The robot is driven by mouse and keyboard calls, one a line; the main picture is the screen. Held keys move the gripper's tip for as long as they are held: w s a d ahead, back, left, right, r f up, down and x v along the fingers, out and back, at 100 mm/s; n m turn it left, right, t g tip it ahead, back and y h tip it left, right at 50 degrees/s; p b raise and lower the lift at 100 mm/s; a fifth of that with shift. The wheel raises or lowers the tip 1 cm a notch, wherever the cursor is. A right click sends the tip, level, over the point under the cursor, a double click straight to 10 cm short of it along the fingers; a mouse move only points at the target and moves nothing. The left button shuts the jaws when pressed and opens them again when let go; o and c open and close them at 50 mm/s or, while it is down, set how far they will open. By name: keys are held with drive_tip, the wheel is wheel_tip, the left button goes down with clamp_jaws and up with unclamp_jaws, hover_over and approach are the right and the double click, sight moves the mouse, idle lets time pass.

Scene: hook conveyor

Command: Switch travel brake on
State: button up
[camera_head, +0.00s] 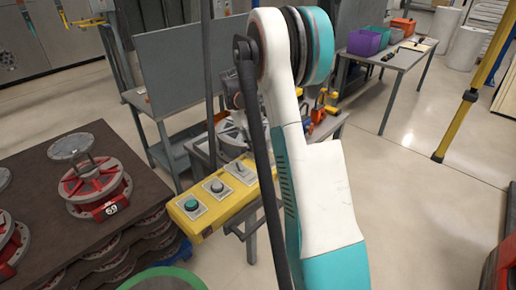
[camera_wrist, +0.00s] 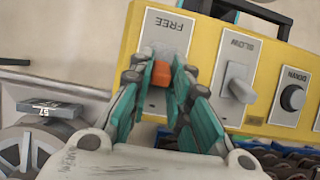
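The yellow control box (camera_wrist: 128,52) fills the upper part of the wrist view, with its lettering upside down. The plate marked FREE (camera_wrist: 165,32) carries an orange switch (camera_wrist: 161,73). My gripper (camera_wrist: 162,85) has one teal-and-grey finger on each side of this switch. The fingers are apart, with the orange part between them; I cannot tell whether they press on it. In the head view, the yellow box (camera_head: 204,229) shows at the centre, while my arm hides its right end, the orange switch and my gripper.
Beside the FREE plate are a grey lever marked SLOW (camera_wrist: 238,83) and a black button marked DOWN (camera_wrist: 292,98). A green button (camera_head: 191,205) is at the box's left end. Red wheel-like parts (camera_head: 95,182) stand on a dark stack at left. Open floor lies at right.

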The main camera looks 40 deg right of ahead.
drive_tip(key=shift+o, duration=0.8)
drive_tip(key=shift+w+r, duration=0.1)
drive_tip(key=v, duration=0.7)
drive_tip(key=shift+r, duration=0.1)
